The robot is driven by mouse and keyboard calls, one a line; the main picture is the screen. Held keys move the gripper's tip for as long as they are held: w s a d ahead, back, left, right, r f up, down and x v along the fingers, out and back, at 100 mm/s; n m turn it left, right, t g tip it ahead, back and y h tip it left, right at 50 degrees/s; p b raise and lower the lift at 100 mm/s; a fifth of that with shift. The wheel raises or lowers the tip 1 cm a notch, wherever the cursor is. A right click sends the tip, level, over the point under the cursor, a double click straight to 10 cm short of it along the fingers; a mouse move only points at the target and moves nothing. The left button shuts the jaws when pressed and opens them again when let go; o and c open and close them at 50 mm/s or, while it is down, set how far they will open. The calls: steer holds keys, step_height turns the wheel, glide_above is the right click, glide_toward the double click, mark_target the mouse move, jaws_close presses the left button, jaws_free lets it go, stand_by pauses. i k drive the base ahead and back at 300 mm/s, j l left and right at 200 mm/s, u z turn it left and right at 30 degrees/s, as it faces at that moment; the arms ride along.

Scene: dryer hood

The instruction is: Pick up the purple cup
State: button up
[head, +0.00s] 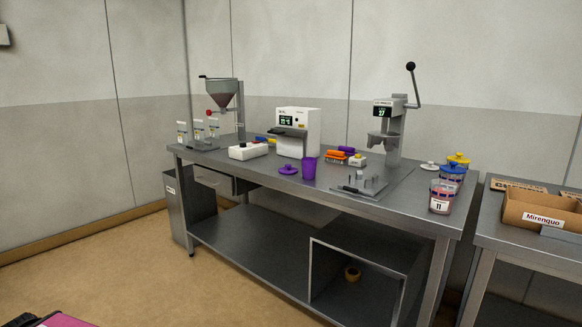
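The purple cup (309,168) stands upright on the metal workbench (240,169), near its front edge and in front of the white device with a display. A purple lid with a knob (288,170) lies on the bench just left of the cup. The inside of the cup cannot be made out. My gripper is not in this view.
Behind the cup stands a white machine (302,123); a white box (248,151) is to the left. A lever press (389,134) and a low pegged fixture (361,184) are to the right. Jars (442,196) stand at the right end. The floor (150,262) in front is open.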

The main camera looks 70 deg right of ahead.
mark_target(309, 165)
steer(key=i+z, duration=0.2)
steer(key=z, duration=0.25)
steer(key=i+j+z, duration=0.1)
steer(key=z, duration=0.35)
steer(key=i+j+z, duration=0.15)
steer(key=z, duration=0.3)
steer(key=i+j, duration=0.05)
steer(key=i, duration=0.05)
